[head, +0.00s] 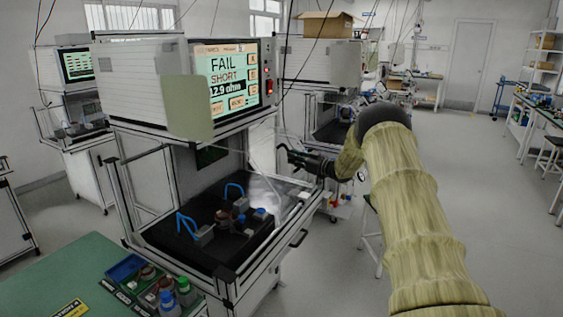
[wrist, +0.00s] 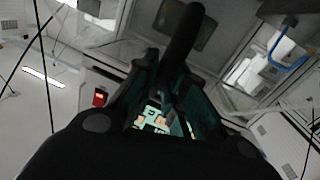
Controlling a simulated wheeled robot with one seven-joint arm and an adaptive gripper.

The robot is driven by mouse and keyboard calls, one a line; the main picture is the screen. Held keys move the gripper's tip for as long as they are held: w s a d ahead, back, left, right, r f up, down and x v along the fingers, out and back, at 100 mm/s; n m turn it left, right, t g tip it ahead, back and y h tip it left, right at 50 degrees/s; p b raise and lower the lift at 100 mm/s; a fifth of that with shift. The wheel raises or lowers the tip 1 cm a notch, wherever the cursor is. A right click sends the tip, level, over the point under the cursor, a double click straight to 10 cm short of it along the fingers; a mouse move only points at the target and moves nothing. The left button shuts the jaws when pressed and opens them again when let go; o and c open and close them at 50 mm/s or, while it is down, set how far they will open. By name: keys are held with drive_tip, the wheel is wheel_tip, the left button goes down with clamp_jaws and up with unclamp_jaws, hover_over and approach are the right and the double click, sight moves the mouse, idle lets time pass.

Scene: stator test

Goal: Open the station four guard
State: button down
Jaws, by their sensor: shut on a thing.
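A test station (head: 215,130) with a screen reading FAIL SHORT stands at the centre of the head view. No station number is readable. Its clear guard (head: 262,150) is hard to make out in front of the opening; I cannot tell how far it is raised. My gripper (head: 300,160) is at the right side of that opening, at about mid-height. In the wrist view, my gripper (wrist: 172,95) is shut on a dark bar (wrist: 182,38) that looks like the guard's handle. The fingers and wrist hide part of it.
Inside the station, a black tray (head: 175,240) holds parts with blue loops. A green table (head: 60,270) with small coloured parts is at the front left. Other stations stand behind, to the left and right. The floor (head: 500,220) at right is mostly clear.

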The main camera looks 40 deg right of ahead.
idle(0.3)
drive_tip(key=c, duration=1.5)
unclamp_jaws()
drive_tip(key=shift+w, duration=0.1)
drive_tip(key=shift+o, duration=0.2)
drive_tip(key=shift+s, duration=0.2)
drive_tip(key=shift+s+d, duration=0.15)
drive_tip(key=shift+s, duration=0.05)
drive_tip(key=v, duration=1.1)
drive_tip(key=shift+s, duration=0.15)
